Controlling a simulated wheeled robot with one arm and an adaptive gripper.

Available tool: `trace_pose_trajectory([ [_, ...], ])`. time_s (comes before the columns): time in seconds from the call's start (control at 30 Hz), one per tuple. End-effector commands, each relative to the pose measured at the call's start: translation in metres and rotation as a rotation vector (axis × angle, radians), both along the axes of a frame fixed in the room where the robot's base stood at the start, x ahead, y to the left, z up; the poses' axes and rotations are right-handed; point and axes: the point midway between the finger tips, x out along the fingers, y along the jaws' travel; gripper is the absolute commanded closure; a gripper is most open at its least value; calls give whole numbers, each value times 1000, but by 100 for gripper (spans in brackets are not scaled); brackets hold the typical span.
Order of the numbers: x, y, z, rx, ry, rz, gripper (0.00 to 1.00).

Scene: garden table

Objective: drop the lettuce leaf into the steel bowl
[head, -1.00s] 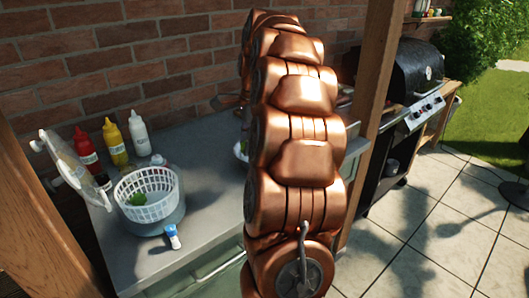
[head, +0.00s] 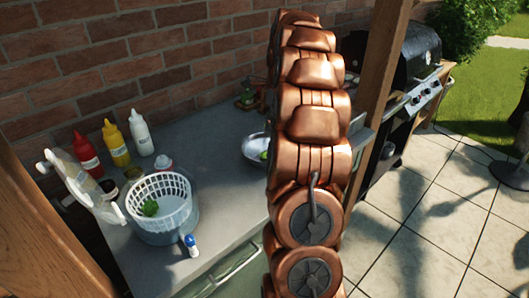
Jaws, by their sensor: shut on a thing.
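The steel bowl (head: 252,144) stands on the grey counter behind my copper-coloured arm, which covers its right part. A bit of green (head: 264,155) shows at the bowl's right side, by the arm's edge; I cannot tell whether it is inside the bowl or held above it. Another green leaf (head: 150,207) lies in the white basket of a salad spinner (head: 170,226) at the left. My gripper is hidden behind my arm, so its fingers and anything in them do not show.
Red (head: 87,154), yellow (head: 116,145) and white (head: 141,134) bottles stand behind the spinner. A clear lid (head: 82,188) leans at the left, and a small blue-and-white bottle (head: 191,245) is at the front. The counter between spinner and bowl is clear. A grill (head: 403,62) stands at the right.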

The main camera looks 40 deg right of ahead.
Motion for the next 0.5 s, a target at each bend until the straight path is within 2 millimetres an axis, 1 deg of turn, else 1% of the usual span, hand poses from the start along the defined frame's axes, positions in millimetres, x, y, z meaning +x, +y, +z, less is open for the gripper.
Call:
trace_pose_trajectory([
  [0.17,0,1,-13,1,1,2,70],
  [0.5,0,2,-48,2,3,5,70],
])
